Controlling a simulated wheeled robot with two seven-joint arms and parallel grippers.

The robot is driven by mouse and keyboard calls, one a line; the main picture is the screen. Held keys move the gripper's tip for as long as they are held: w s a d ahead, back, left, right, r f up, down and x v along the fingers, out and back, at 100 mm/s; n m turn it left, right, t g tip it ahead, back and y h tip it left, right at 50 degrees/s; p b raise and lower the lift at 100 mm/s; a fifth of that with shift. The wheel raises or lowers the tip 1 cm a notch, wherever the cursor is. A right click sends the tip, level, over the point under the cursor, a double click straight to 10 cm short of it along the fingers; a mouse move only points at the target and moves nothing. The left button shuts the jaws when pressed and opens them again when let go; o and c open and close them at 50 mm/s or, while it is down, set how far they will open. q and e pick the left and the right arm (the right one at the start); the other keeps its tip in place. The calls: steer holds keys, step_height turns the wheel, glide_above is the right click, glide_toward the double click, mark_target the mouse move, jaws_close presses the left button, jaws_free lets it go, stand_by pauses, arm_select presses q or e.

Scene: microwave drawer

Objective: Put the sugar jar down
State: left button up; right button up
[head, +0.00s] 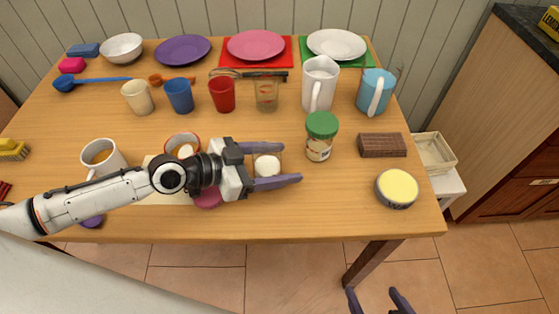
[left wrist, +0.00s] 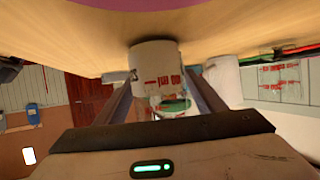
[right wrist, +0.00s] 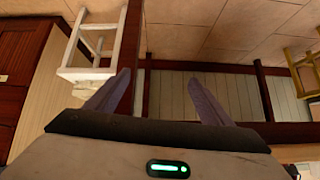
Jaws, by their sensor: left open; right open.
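A jar with a round white top (head: 267,165), which I take to be the sugar jar, stands between the fingers of my left gripper (head: 276,166). In the left wrist view the jar (left wrist: 157,75) shows red lettering, and its base appears to meet the tabletop. The left fingers are open, one on each side of it. A green-lidded jar (head: 320,137) stands just right of the fingertips. My right gripper (head: 378,298) is open and empty, low beyond the table's front edge. The right wrist view shows nothing between its fingers.
The wooden table (head: 350,215) is bare along the front right. A red-rimmed cup (head: 182,141) and a white mug (head: 102,157) are near my left arm. A brown block (head: 382,145) and a yellow-topped tin (head: 396,188) are at right. Cups and plates line the back.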

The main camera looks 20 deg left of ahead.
mark_target(254, 166)
arm_select(q)
steer(key=shift+r, duration=0.2)
steer(key=v, duration=0.2)
steer(key=b+v, duration=0.2)
steer(key=v, duration=0.1)
steer(key=shift+s+a+f, duration=0.2)
steer(key=shift+s+a, duration=0.05)
steer(key=shift+a, duration=0.1)
steer(key=shift+s+a+r+b, duration=0.15)
steer(key=shift+s+a+b, duration=0.1)
steer(key=shift+b, duration=0.25)
steer(key=shift+s+a+r, duration=0.2)
steer(key=shift+a+r, duration=0.1)
steer(key=shift+r, duration=0.15)
arm_select(e)
steer(key=shift+w+a+f, duration=0.15)
steer(key=shift+a+f, duration=0.1)
steer(key=shift+f, duration=0.25)
steer(key=shift+w+a+f, duration=0.1)
steer(key=shift+a+f, duration=0.15)
steer(key=shift+f, duration=0.2)
steer(key=shift+d, duration=0.1)
